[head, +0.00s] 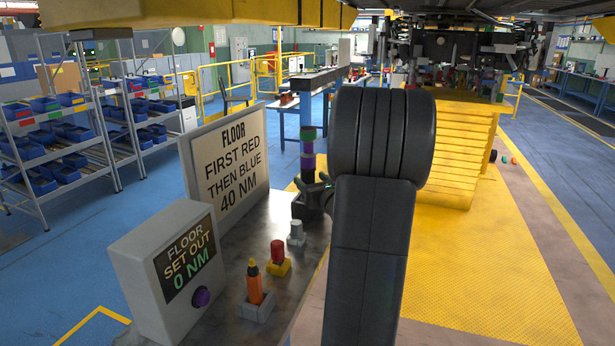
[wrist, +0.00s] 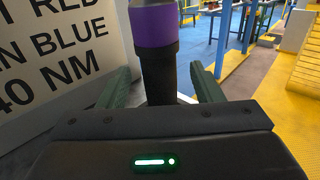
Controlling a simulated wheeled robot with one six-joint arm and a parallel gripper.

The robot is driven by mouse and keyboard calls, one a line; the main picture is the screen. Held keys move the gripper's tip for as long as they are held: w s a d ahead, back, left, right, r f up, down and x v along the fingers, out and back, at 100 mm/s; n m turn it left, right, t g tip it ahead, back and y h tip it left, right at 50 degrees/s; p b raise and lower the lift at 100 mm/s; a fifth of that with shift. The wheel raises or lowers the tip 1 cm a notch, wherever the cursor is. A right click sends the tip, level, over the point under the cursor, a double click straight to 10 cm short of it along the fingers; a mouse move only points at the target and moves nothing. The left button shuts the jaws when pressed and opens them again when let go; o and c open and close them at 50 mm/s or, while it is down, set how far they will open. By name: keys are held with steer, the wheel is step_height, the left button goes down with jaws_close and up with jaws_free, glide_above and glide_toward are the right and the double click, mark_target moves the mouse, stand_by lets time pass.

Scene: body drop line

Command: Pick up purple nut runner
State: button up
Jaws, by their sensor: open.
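The purple nut runner (head: 307,162) stands upright at the far end of the dark bench, a dark tool with purple on its upper part and a green top. In the wrist view its purple band (wrist: 154,26) and dark shaft rise between my fingers. My gripper (wrist: 164,84) is open, with one green finger on each side of the shaft. In the head view my arm partly covers my gripper (head: 314,186). The tool's lower end is hidden by my gripper body in the wrist view.
On the bench (head: 318,243) stand an orange tool (head: 255,285) in a grey holder, a red piece (head: 277,250) on a yellow holder and a small grey piece (head: 296,230). A sign board (head: 230,165) and a display box (head: 175,270) line the left side.

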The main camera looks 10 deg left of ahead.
mark_target(310, 144)
steer(key=shift+x, duration=1.4)
steer(key=shift+r, duration=0.1)
jaws_close()
step_height(310, 144, up, 10)
steer(key=shift+r+p, duration=0.1)
steer(key=shift+p, duration=0.5)
steer(key=c, duration=0.7)
jaws_free()
jaws_close()
